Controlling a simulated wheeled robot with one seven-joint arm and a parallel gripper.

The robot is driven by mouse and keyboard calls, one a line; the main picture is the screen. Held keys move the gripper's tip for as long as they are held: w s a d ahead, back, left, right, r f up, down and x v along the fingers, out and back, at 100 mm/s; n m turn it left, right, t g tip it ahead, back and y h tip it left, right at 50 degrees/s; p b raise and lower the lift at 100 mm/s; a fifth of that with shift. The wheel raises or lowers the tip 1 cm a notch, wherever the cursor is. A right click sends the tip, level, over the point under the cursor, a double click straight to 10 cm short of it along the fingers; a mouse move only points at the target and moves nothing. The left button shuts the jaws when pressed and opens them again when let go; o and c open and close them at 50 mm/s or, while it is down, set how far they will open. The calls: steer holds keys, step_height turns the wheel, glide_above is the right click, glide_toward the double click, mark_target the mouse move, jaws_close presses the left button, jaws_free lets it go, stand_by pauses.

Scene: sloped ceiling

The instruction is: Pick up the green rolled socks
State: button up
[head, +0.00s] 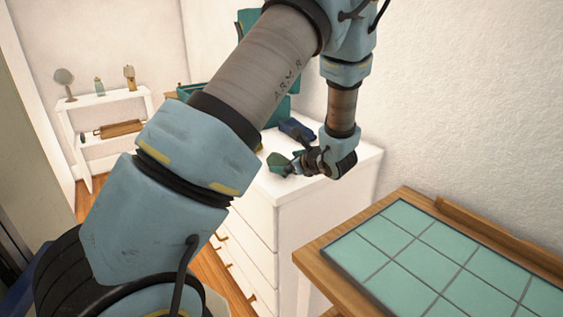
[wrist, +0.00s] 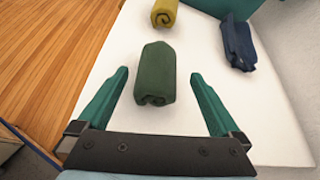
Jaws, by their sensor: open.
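The green rolled socks (wrist: 156,75) lie on the white dresser top (wrist: 112,92), ahead of my gripper in the wrist view. My gripper (wrist: 158,78) is open, with one green finger on each side of the near end of the socks and a gap on both sides. In the head view my gripper (head: 283,164) is low over the white dresser (head: 262,208).
A yellow roll (wrist: 165,13) lies beyond the green socks. A dark blue folded item (wrist: 238,45) lies to their right, also in the head view (head: 297,129). A wall stands right of the dresser. A wooden table with green tiles (head: 400,247) is at the front right.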

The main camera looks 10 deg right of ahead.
mark_target(281, 162)
steer(key=shift+p+x, duration=0.7)
steer(key=shift+x, duration=1.25)
steer(key=shift+c, duration=0.2)
steer(key=c, duration=1.2)
steer(key=shift+o, duration=0.2)
